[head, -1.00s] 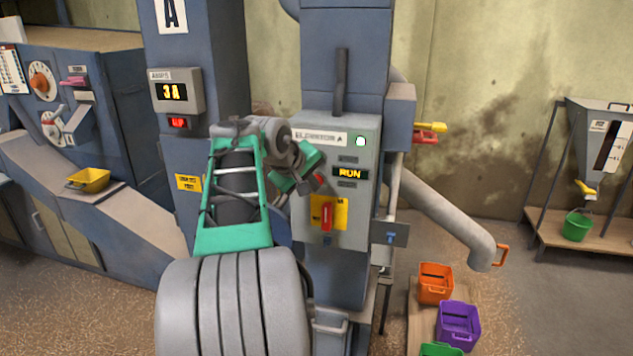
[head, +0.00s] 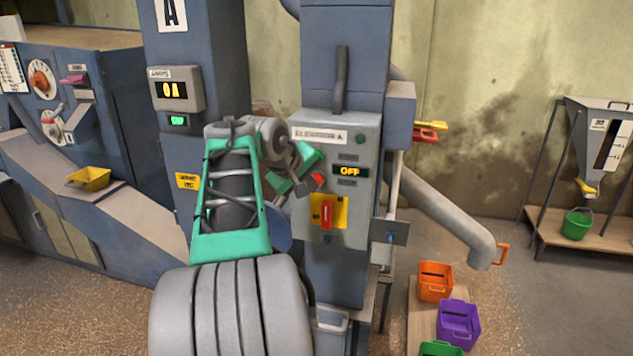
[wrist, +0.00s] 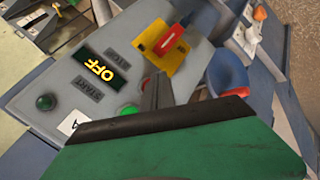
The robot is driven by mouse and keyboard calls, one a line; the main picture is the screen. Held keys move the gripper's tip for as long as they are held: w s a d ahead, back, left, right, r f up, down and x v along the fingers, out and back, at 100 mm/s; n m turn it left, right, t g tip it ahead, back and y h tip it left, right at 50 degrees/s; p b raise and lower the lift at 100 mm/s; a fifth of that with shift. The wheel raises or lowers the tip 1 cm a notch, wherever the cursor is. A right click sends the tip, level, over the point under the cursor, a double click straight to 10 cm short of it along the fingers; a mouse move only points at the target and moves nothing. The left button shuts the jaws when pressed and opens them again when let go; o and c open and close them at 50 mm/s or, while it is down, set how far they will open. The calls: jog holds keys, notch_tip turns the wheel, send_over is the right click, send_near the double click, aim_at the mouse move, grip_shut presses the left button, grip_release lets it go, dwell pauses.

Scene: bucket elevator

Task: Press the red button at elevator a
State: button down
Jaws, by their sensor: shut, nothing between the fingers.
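The elevator A control panel (head: 350,215) is a grey box with a nameplate. Its red button (head: 318,180) shows left of the display, beside my gripper (head: 307,188). The wrist view shows part of the red button (wrist: 128,109) at the edge of my gripper. My gripper is shut and empty, its dark fingers (wrist: 157,92) close to the panel face; contact with the button cannot be told. The display (head: 350,170) reads OFF. The green button (head: 360,140) is unlit. A red handle (head: 326,213) sits on a yellow plate below.
The amps meter (head: 175,90) reads 0 above a small green indicator (head: 177,121). A grey pipe (head: 440,215) slopes down to the right of the panel. Orange (head: 435,284) and purple (head: 459,325) bins stand below it.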

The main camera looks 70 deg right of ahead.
jog(key=a, duration=0.5)
jog(key=shift+s+b, duration=0.4)
dwell(0.6)
